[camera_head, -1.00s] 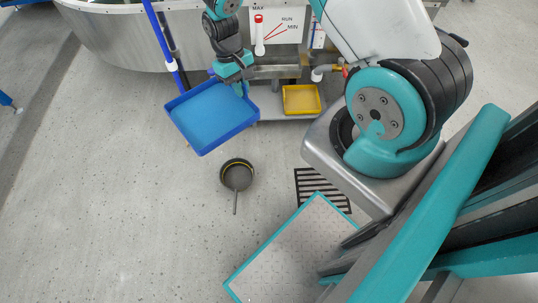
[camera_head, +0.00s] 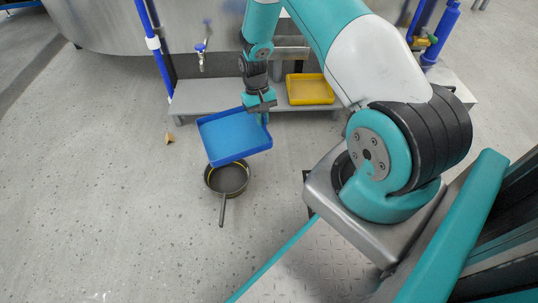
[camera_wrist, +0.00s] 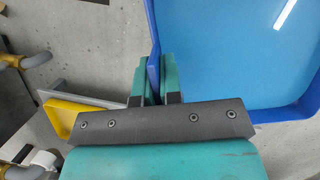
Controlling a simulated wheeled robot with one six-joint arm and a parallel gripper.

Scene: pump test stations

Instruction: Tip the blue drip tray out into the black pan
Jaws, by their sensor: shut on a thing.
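The blue drip tray (camera_head: 233,136) is held out in front of the bench in the head view and looks roughly level. My gripper (camera_head: 262,110) is shut on its far right rim. In the wrist view the two teal fingers of my gripper (camera_wrist: 158,75) pinch the tray's dark blue wall. The inside of the tray (camera_wrist: 235,45) shows a smooth light blue surface with a pale reflection, which could be liquid. The black pan (camera_head: 227,180) stands on the floor, its handle toward me. The tray's near edge overlaps the pan's far rim in the picture; the height between them is unclear.
A yellow tray (camera_head: 310,90) sits on the low grey shelf (camera_head: 205,95) to the right of my gripper. A blue tap (camera_head: 201,50) and a blue pipe stand behind. A small brown scrap (camera_head: 169,138) lies on the floor. Floor left of the pan is clear.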

